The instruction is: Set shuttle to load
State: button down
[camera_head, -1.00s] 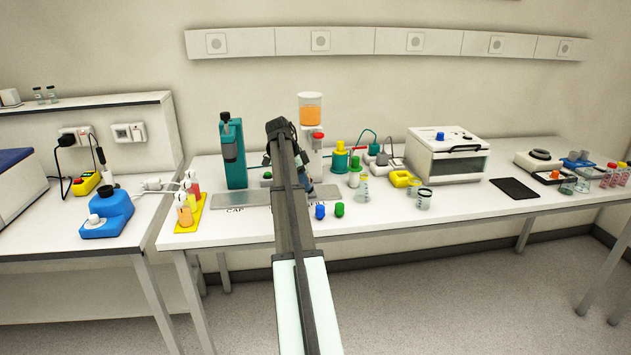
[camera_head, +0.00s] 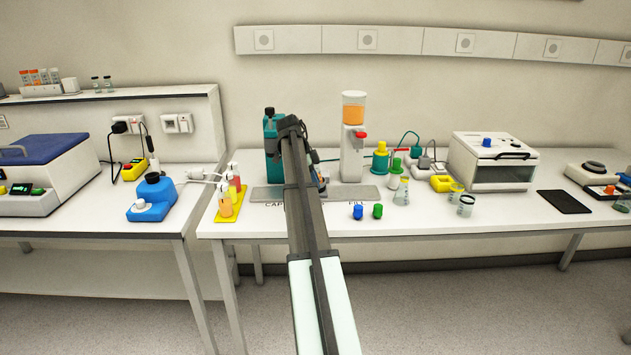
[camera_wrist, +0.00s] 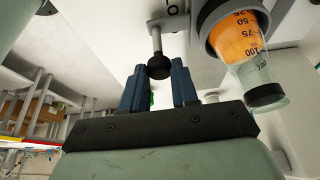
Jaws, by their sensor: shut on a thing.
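In the wrist view a black ball knob (camera_wrist: 158,67) on a short metal stem sits between the tips of my gripper's blue fingers (camera_wrist: 158,76), which are shut on it. The stem joins a pale grey part with a grey ring (camera_wrist: 205,22). The ring holds a graduated clear vessel (camera_wrist: 240,40) with orange content. In the head view a grey plate (camera_head: 268,194) lies on the bench, with CAP at its left and FILL at its right. My arm hides the middle of the plate, any label there, and most of the shuttle and gripper.
A teal unit (camera_head: 270,145) stands behind my arm, and a dispenser with an orange tank (camera_head: 353,140) stands to its right. Blue (camera_head: 358,212) and green (camera_head: 378,211) caps sit at the front. A yellow bottle tray (camera_head: 230,208) is at the left.

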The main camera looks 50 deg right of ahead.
jog(key=c, duration=0.8)
grip_release()
jog(key=shift+c, duration=0.2)
jog(key=v, duration=1.3)
jog(key=shift+r, duration=0.4)
jog(key=shift+w+a, duration=0.1)
jog(key=shift+a, duration=0.05)
